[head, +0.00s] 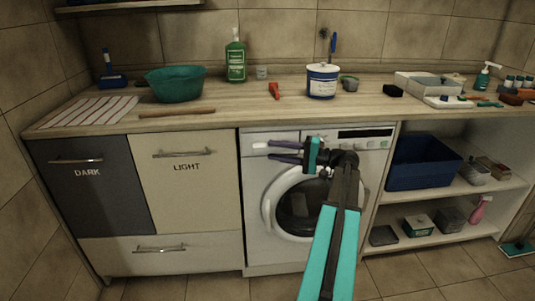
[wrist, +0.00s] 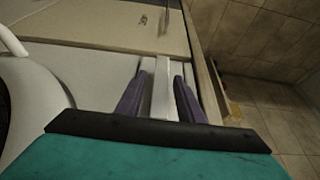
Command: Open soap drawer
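The white washing machine (head: 375,144) stands under the counter with its round door shut. Its soap drawer (head: 257,146) is at the upper left of the front, partly behind my fingers; I cannot tell whether it stands out at all. My gripper (head: 270,150) reaches leftward across the front with two purple fingers. In the wrist view my gripper (wrist: 160,90) is open, one finger on each side of a narrow white bar (wrist: 162,88), which looks like part of the drawer front. Small gaps show beside the bar, and contact is not clear.
The wooden countertop (head: 230,122) runs just above my gripper. Left of the machine are a light cabinet door (head: 190,195) and a dark one (head: 95,200). Open shelves with a blue bin (head: 420,165) are at right. The tiled floor in front looks clear.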

